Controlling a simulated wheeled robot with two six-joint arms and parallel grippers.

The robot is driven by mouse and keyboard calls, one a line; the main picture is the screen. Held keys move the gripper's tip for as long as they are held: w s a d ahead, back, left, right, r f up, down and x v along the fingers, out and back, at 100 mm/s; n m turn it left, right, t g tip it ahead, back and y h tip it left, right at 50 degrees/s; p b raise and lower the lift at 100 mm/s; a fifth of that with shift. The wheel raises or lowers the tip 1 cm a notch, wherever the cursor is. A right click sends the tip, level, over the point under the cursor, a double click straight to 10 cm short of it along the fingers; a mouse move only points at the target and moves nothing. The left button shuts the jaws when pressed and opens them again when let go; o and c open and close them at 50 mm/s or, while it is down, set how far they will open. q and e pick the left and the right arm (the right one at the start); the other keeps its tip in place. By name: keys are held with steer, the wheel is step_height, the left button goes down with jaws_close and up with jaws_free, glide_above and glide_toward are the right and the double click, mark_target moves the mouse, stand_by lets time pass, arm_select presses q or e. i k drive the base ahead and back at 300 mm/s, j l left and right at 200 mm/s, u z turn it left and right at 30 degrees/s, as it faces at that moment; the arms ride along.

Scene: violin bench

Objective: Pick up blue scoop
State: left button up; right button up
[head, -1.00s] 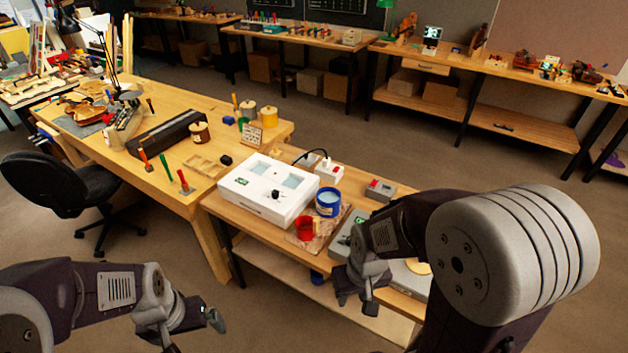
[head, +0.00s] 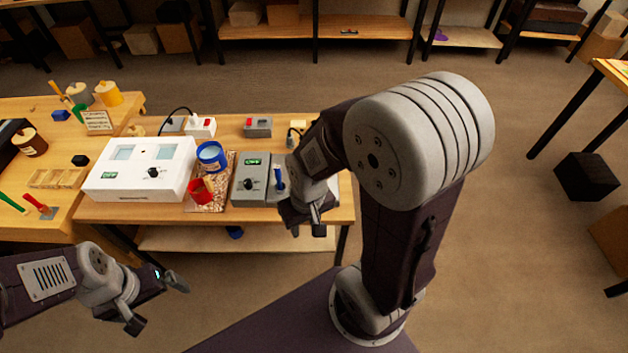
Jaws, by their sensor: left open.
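A small upright blue piece (head: 279,179), perhaps the blue scoop's handle, shows at the grey boxes, just left of my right arm. It is too small to be sure of its shape. Another small blue object (head: 235,233) lies low under the table edge, by the lower shelf, also unclear. My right gripper (head: 306,229) points down at the front edge of the small table, its fingers apart and nothing seen between them. My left gripper (head: 160,301) is open and empty, in front of the table at lower left, well away from both blue things.
A blue pot (head: 211,157) and a red cup (head: 200,192) stand on a speckled board. A white box (head: 140,168) is to their left, a grey box with a green display (head: 249,183) to their right. A small grey box (head: 257,127) is behind.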

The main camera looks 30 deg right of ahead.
mark_target(280, 187)
steer(key=z, duration=0.75)
steer(key=i+l, duration=0.15)
steer(key=l, duration=0.2)
steer(key=i+l+u, duration=0.1)
steer(key=l, duration=0.3)
steer(key=i+l, duration=0.25)
steer(key=i+l+u, duration=0.15)
steer(key=l, duration=0.35)
steer(key=i+l, duration=0.1)
steer(key=l, duration=0.25)
